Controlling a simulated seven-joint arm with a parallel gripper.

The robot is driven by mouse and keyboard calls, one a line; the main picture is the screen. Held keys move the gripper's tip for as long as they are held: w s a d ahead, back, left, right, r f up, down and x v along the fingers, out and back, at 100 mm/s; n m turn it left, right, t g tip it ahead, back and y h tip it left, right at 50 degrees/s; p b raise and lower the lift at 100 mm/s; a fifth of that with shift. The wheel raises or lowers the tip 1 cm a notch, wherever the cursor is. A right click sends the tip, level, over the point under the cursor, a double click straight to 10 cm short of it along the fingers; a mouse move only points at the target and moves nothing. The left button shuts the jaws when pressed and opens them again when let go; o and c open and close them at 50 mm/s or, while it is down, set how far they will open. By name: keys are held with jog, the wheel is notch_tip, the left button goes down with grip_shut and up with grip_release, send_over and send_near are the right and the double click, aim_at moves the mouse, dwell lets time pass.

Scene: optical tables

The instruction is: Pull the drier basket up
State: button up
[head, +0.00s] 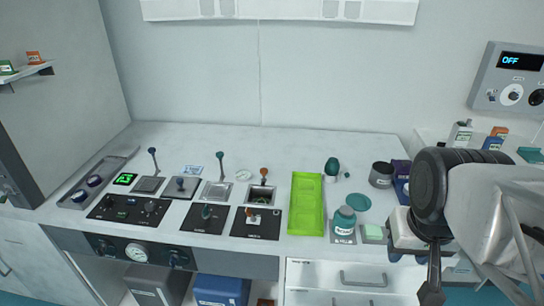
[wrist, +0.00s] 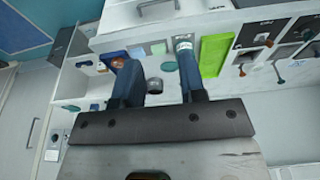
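The likely drier basket is the open square well (head: 262,196) in the bench top, with a rod and orange knob (head: 264,171) standing above it. A black control panel with another orange knob (head: 249,212) lies in front; its lettering is too small to read surely. My gripper (head: 432,292) is at the far right, in front of the bench and well away from the well. In the wrist view my gripper (wrist: 157,63) has its two blue-grey fingers apart with nothing held between them.
A lime-green tray (head: 307,204) lies right of the well. Beyond it stand a teal-lidded jar (head: 344,220), a dark green bulb (head: 331,167) and a dark grey cup (head: 381,174). Teal-knobbed levers (head: 220,166) rise left of the well. The back strip of bench is clear.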

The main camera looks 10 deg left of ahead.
jog(key=o, duration=0.3)
jog(key=shift+w, duration=0.1)
jog(key=n+g, duration=0.3)
jog(key=n, duration=0.6)
send_over(264, 169)
jog(key=f, duration=1.6)
jog(key=shift+s+d+f, duration=0.15)
jog(key=shift+s+f, duration=0.1)
jog(key=shift+w+a+f, duration=0.1)
jog(key=shift+a+f, duration=0.1)
jog(key=shift+f, duration=0.1)
jog(key=shift+f, duration=3.8)
